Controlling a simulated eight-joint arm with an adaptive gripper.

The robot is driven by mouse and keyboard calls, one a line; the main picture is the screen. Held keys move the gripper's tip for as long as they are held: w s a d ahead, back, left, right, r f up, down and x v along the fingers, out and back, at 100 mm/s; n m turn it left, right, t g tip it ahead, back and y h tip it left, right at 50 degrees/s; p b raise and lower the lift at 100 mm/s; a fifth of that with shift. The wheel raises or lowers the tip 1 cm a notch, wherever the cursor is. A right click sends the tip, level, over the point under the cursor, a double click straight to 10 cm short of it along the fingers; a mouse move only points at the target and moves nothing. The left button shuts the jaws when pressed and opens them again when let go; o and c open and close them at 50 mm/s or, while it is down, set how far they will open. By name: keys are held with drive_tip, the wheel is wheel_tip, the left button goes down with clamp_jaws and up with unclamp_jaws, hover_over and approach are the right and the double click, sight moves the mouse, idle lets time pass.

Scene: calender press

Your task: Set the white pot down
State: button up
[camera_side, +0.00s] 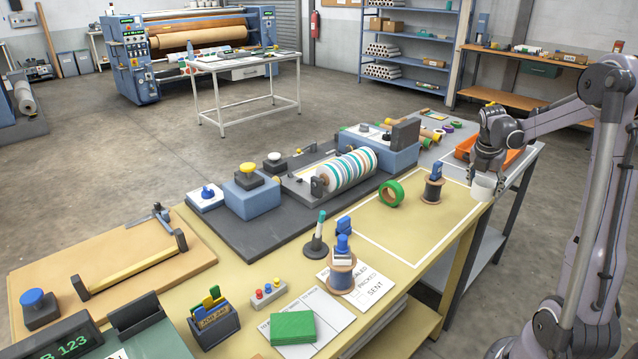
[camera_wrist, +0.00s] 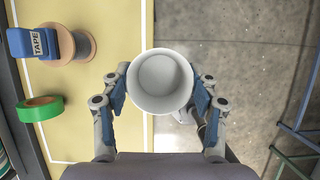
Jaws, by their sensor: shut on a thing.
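The white pot (camera_side: 483,187) is upright in my gripper (camera_side: 486,172) at the far right end of the yellow table (camera_side: 430,232). In the wrist view the pot (camera_wrist: 160,107) sits between both fingers of my gripper (camera_wrist: 160,84), its open top facing the camera. It looks empty. My gripper is shut on its sides. In the wrist view the pot overlaps the table edge, partly against the floor. I cannot tell how high its base is above the table top.
A spool with a blue TAPE block (camera_side: 432,188) and a green tape roll (camera_side: 390,194) stand left of the pot on the white-outlined area. An orange tray (camera_side: 464,149) is behind my gripper. Bare yellow table shows between the spool and the edge.

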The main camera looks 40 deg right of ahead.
drive_tip(key=shift+s+d+r, duration=0.1)
drive_tip(key=shift+s+r, duration=0.1)
drive_tip(key=shift+r, duration=0.15)
wheel_tip(320, 180, up, 5)
drive_tip(key=shift+w+r, duration=0.1)
drive_tip(key=w+a+n+t, duration=0.2)
drive_tip(key=w+a+n, duration=0.2)
drive_tip(key=w+a, duration=0.65)
drive_tip(key=w+a+n+t+y, duration=0.1)
drive_tip(key=w+a+n, duration=0.3)
drive_tip(key=a, duration=0.5)
drive_tip(key=w+a+n+y, duration=0.1)
drive_tip(key=w+a+n, duration=0.1)
drive_tip(key=w+a, duration=0.55)
drive_tip(key=w+a+n+t+y, duration=0.1)
drive_tip(key=w+a+n, duration=0.25)
drive_tip(key=a, duration=0.55)
drive_tip(key=w+a+n+y, duration=0.1)
drive_tip(key=a+n, duration=0.4)
drive_tip(key=a, duration=1.4)
drive_tip(key=shift+m+t, duration=0.25)
drive_tip(key=shift+t, duration=0.05)
drive_tip(key=a+f, duration=0.3)
drive_tip(key=f, duration=0.1)
drive_tip(key=w+a+f, duration=0.1)
drive_tip(key=a+f, duration=0.3)
drive_tip(key=w+a+f, duration=0.1)
drive_tip(key=a+f, duration=0.3)
drive_tip(key=shift+f, duration=2.15)
